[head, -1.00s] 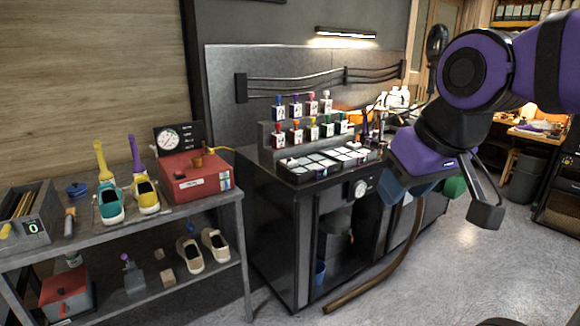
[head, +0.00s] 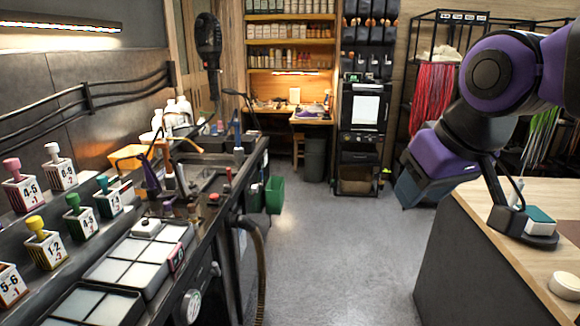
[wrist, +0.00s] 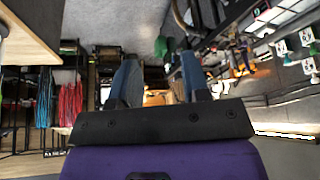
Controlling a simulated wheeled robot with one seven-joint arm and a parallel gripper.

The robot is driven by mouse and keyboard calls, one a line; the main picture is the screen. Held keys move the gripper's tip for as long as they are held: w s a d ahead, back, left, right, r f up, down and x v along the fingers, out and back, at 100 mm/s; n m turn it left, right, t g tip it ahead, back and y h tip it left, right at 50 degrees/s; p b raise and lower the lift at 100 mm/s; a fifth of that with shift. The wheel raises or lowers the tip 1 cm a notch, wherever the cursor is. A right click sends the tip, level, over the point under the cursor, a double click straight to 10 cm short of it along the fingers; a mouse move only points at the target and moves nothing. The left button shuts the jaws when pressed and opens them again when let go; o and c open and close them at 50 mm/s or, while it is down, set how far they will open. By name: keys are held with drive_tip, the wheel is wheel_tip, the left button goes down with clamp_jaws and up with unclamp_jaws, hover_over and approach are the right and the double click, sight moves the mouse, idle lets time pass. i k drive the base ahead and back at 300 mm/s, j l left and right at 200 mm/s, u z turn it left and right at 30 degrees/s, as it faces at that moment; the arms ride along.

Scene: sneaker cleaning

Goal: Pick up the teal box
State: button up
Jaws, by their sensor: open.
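A small box with a teal top and white lower part (head: 541,216) sits on the wooden counter at the right of the head view. My arm's dark wrist bracket hides part of its left side in the picture. My gripper (head: 408,188) hangs left of the counter, over the aisle, apart from the box. In the wrist view my gripper (wrist: 160,78) shows two blue fingers spread apart with nothing between them. The teal box is not visible in the wrist view.
A wooden-topped counter (head: 493,232) stands at right with a round white dish (head: 566,285). A dark workbench with numbered stamp blocks (head: 45,247) and a lidded tray (head: 135,262) runs along the left. The grey floor (head: 335,250) between them is clear. A green bin (head: 274,194) stands by the bench.

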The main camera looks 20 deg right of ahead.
sight(539, 224)
drive_tip(key=i+z, duration=0.3)
drive_tip(key=z, duration=0.15)
drive_tip(key=i+z, duration=0.25)
drive_tip(key=z, duration=0.2)
drive_tip(key=i+j+z, duration=0.1)
drive_tip(key=i+z, duration=0.2)
drive_tip(key=z, duration=0.2)
drive_tip(key=i+j+z, duration=0.2)
drive_tip(key=z, duration=0.25)
drive_tip(key=i+j+z, duration=0.45)
drive_tip(key=j, duration=0.15)
